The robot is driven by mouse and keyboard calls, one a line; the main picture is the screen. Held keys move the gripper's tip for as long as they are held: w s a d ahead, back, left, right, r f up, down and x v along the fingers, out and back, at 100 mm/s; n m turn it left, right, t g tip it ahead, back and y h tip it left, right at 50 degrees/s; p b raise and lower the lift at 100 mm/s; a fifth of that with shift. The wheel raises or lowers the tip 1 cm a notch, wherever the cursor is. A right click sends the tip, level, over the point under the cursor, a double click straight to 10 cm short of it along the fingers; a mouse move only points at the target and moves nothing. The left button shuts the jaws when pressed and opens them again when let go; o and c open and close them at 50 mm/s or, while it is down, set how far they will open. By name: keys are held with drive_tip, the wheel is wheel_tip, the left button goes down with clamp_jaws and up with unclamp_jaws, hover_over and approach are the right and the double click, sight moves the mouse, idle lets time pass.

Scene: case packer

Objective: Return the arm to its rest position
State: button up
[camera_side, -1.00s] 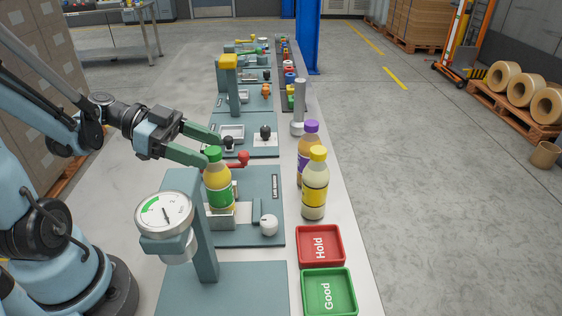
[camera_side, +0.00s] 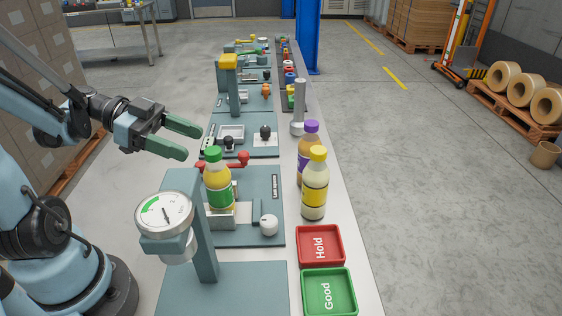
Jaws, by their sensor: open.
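My gripper (camera_side: 193,141) is open and empty, with its two green fingers pointing right. It is raised over the left side of the bench, left of and a little beyond the green-capped bottle (camera_side: 218,181). That bottle stands upright on a small metal block on a teal station plate, clear of the fingers. My arm reaches in from the left edge of the view.
A dial gauge (camera_side: 164,213) on a post stands in front of the bottle. A yellow-capped bottle (camera_side: 315,187) and a purple-capped bottle (camera_side: 303,144) stand to the right. A red Hold tray (camera_side: 301,259) and green Good tray (camera_side: 308,311) are at the front right.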

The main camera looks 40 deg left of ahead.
sight(213, 150)
drive_tip(key=x, duration=0.6)
drive_tip(key=shift+d, duration=0.1)
drive_tip(key=shift+w+d+f, duration=0.1)
drive_tip(key=shift+w+f, duration=0.05)
drive_tip(key=shift+f, duration=0.05)
drive_tip(key=shift+r, duration=0.75)
drive_tip(key=shift+f, duration=0.15)
